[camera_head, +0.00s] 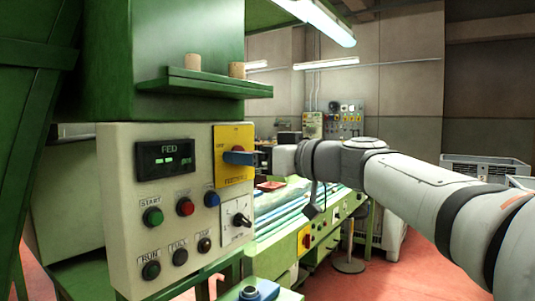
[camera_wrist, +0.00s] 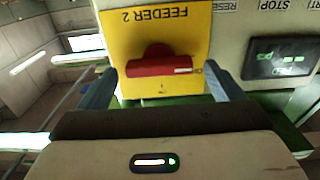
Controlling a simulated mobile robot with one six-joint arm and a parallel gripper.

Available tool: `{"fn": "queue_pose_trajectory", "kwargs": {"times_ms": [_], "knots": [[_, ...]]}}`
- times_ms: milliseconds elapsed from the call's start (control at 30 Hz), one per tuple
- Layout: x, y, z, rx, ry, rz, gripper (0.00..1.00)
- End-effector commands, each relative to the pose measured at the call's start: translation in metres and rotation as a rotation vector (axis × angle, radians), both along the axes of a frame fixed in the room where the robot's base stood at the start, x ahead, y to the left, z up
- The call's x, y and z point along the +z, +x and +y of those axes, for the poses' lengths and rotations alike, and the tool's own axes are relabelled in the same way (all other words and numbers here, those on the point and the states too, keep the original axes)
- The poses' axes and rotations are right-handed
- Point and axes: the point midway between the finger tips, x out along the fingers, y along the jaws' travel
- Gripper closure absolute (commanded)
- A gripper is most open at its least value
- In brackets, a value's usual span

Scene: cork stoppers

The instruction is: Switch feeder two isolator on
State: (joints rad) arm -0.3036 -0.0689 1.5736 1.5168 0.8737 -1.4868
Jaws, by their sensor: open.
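The feeder two isolator is a red rotary handle (camera_wrist: 160,67) on a yellow plate (camera_wrist: 185,30) lettered FEEDER 2, upside down in the wrist view. The handle lies level there, and the white stripe at its right end points to a small mark beside it. Another small mark is below it. In the head view the yellow plate (camera_head: 233,170) is at the panel's upper right, and the handle is mostly hidden by my gripper (camera_head: 240,157). In the wrist view my gripper (camera_wrist: 160,80) is open, one finger on each side of the handle, with no clear grip on it.
The pale panel (camera_head: 120,200) also carries a FEED display (camera_head: 165,158), several push buttons and a white selector plate (camera_head: 236,221) below the yellow one. A green conveyor (camera_head: 310,225) lies behind.

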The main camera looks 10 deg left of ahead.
Motion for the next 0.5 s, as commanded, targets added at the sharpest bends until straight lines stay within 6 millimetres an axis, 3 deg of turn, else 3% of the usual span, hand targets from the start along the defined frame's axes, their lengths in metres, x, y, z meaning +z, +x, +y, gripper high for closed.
{"fn": "queue_pose_trajectory", "kwargs": {"times_ms": [367,500], "knots": [[-0.0007,0.0030,0.0085,0.001,-0.001,0.001,0.13],[-0.0007,0.0029,0.0085,0.001,-0.001,0.001,0.23]]}}
